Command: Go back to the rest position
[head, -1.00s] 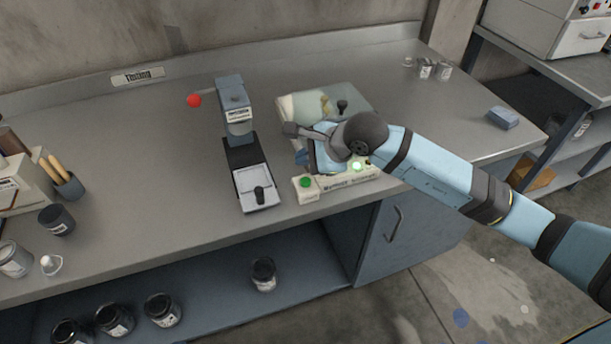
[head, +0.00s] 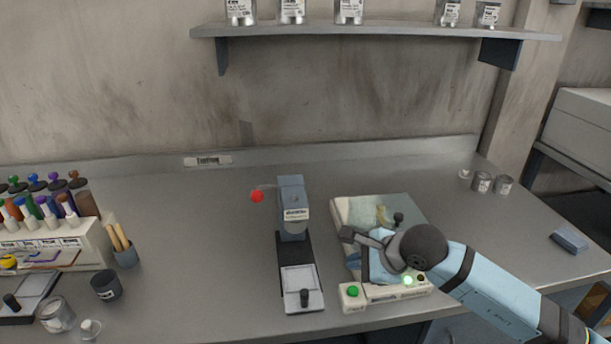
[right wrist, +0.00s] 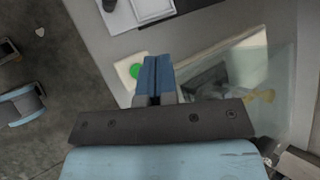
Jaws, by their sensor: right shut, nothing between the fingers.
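My right gripper (head: 354,262) reaches in from the right in the head view, over a cream bench machine (head: 388,293) with a glass top. In the right wrist view its blue fingers (right wrist: 153,72) are together with nothing between them. They are above the machine's front left part, beside the green button (right wrist: 137,71). My wrist hides part of the machine.
A grey-blue stand device (head: 292,205) with a red ball (head: 256,196) stands just left of the machine. Cans (head: 481,182) and a blue block (head: 569,241) are at the right. A dark cup (head: 106,286) and tool holder (head: 126,256) stand left. A shelf (head: 370,33) is above.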

